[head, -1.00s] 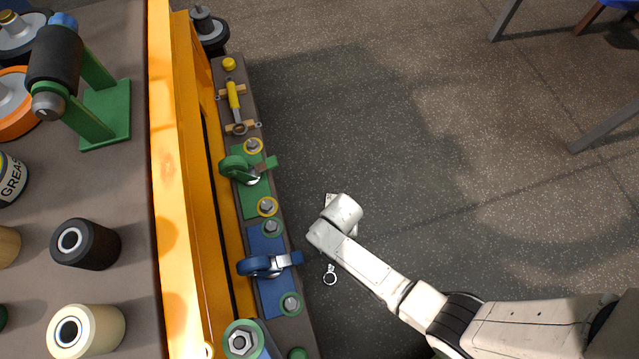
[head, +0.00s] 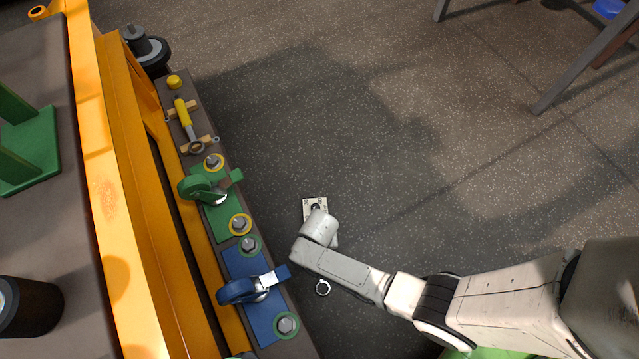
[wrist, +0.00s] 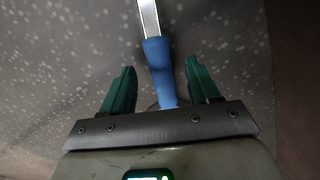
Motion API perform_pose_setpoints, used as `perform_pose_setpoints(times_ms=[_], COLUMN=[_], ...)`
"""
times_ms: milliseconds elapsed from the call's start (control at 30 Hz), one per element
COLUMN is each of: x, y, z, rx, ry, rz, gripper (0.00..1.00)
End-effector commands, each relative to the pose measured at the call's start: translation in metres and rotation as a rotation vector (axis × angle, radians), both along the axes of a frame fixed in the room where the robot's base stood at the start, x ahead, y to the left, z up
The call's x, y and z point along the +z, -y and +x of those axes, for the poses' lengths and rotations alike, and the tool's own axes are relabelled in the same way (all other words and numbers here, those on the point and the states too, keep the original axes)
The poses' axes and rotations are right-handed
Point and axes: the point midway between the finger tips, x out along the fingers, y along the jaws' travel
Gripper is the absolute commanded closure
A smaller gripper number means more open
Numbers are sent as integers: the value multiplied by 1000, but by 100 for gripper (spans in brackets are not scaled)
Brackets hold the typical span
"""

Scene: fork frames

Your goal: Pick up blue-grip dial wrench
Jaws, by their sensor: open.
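The blue-grip dial wrench (wrist: 161,68) shows in the wrist view as a blue handle with a bare silver shaft running up out of the top of the picture. Its dial is not seen there. My gripper (wrist: 160,72) is open, with a green finger on each side of the blue grip and a visible gap to each. The lower end of the grip disappears behind the gripper's dark bar. In the head view my arm hides the blue grip and the fingers.
An orange cart side with a dark ledge (head: 275,340) runs along the left. The ledge bears a yellow-handled tool (head: 183,112), a green caster (head: 200,188) and a blue caster (head: 240,291). A pale plate (head: 315,206) shows beyond my wrist. Speckled floor (head: 400,110) is open to the right.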

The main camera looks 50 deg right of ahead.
Motion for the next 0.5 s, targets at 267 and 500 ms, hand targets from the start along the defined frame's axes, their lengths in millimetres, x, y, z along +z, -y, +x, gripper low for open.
perform_pose_setpoints(times_ms=[267, 500], x=[-22, -21], y=[0, 0], z=[0, 0], rx=[0, 0], ry=[-1, -1], rz=[-1, -1], gripper=[39, 48])
